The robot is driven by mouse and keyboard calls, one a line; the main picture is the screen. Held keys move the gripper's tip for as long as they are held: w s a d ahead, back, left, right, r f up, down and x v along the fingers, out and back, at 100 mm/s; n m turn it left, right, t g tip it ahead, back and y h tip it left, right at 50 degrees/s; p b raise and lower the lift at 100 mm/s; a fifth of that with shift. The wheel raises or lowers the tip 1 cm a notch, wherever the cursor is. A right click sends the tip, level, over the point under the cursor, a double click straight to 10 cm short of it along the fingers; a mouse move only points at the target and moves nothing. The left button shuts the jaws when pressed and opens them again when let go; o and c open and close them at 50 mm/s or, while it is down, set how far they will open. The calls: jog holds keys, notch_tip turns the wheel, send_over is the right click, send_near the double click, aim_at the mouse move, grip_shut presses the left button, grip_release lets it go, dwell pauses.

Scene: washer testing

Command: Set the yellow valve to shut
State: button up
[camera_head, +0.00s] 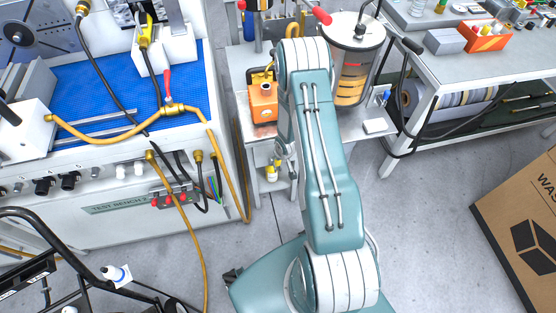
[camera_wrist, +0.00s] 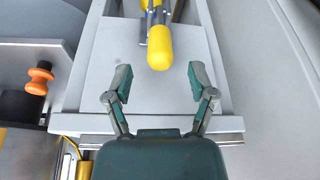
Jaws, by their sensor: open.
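In the wrist view, a yellow rounded valve handle (camera_wrist: 160,48) on a metal stem points toward me over a pale grey panel. My gripper (camera_wrist: 160,84) is open and empty, its fingers spread to either side, just short of the handle's near end and not touching it. In the head view, my arm reaches up the middle and folds down, and the gripper is mostly hidden behind it. A small yellow part (camera_head: 271,172) shows low beside the arm; I cannot tell whether it is the same handle.
In the wrist view, an orange knob (camera_wrist: 40,78) stands at the left. In the head view, a test bench (camera_head: 110,208) with hoses and a red-handled valve (camera_head: 168,82) stands left. An orange canister (camera_head: 263,103) and a glass tank (camera_head: 353,62) stand behind. A cardboard box (camera_head: 520,225) is right.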

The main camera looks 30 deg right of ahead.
jog(key=v, duration=0.6)
dwell(0.4)
jog(key=a+r+h, duration=0.1)
jog(key=a+r, duration=0.1)
jog(key=r, duration=1.2)
jog(key=a+r+h, duration=0.1)
jog(key=a+r, duration=0.2)
jog(key=r, duration=1)
jog(key=s+a+r, duration=0.3)
jog(key=s+r, duration=0.2)
jog(key=s, duration=0.2)
jog(key=s+a+r+t+y, duration=0.1)
jog(key=s+a+r, duration=0.3)
jog(key=s+r, duration=0.2)
jog(key=s+a+r+n+y, duration=0.1)
jog(key=s+a+r, duration=0.2)
jog(key=s+r, duration=0.2)
jog(key=s, duration=0.3)
jog(key=shift+a+r+t, duration=0.25)
jog(key=shift+r+t, duration=0.15)
